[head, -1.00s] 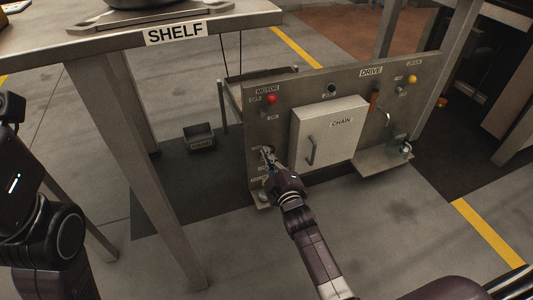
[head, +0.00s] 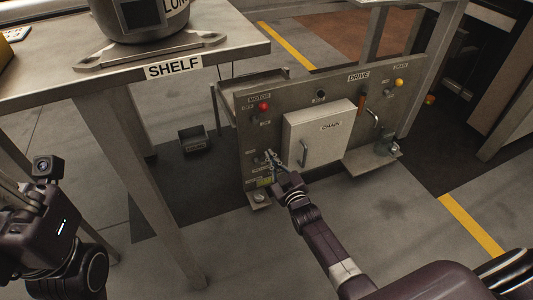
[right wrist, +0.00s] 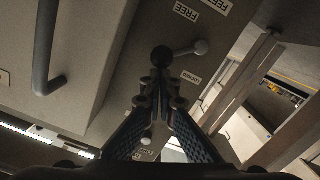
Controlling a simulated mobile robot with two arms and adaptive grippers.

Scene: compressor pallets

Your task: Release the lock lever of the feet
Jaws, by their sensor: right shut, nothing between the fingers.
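The feet lock lever (right wrist: 187,50), a thin rod with a pale ball knob, shows in the right wrist view, between the FREE label (right wrist: 185,12) and the LOCKED label (right wrist: 192,78). My right gripper (right wrist: 161,58) is shut and empty. Its tips overlap the lever's inner end in that view; I cannot tell if they touch. In the head view my right gripper (head: 272,160) is at the lower left of the grey panel (head: 262,133); the lever is too small to make out there.
The CHAIN box (head: 318,135) with its handle (head: 304,151) projects right of my right gripper. The shelf table (head: 225,50), bearing a metal unit (head: 140,18), stands at the left. A small dark bin (head: 195,140) is on the floor. The floor before the panel is clear.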

